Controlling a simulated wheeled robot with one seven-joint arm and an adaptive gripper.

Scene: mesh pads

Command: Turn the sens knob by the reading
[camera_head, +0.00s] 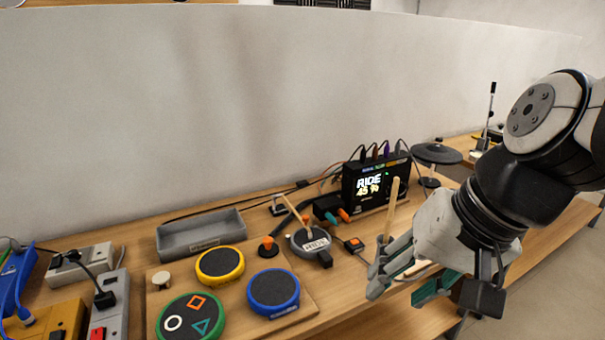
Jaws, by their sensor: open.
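A black module (376,184) stands at the back of the table, its lit screen (368,186) reading "RIDE 45 %". A round dark pad labelled RIDE (313,246) lies in front of it, with a drumstick leaning over it. An orange-topped knob (268,246) stands left of this pad; I cannot read any "sens" mark, so I cannot tell which knob is the sens knob. A pale knob (161,280) sits on the wooden board at left. My gripper (400,288), with teal fingertips, is open at the right, in front of the module and apart from the knobs.
A wooden board bears yellow (220,265), blue (273,292) and green-rimmed (190,320) pads. A grey tray (201,233) lies behind. A wooden stick (391,205) rises beside my gripper. Power strips (110,300) and cables crowd the left. A dark cymbal pad (437,153) stands back right.

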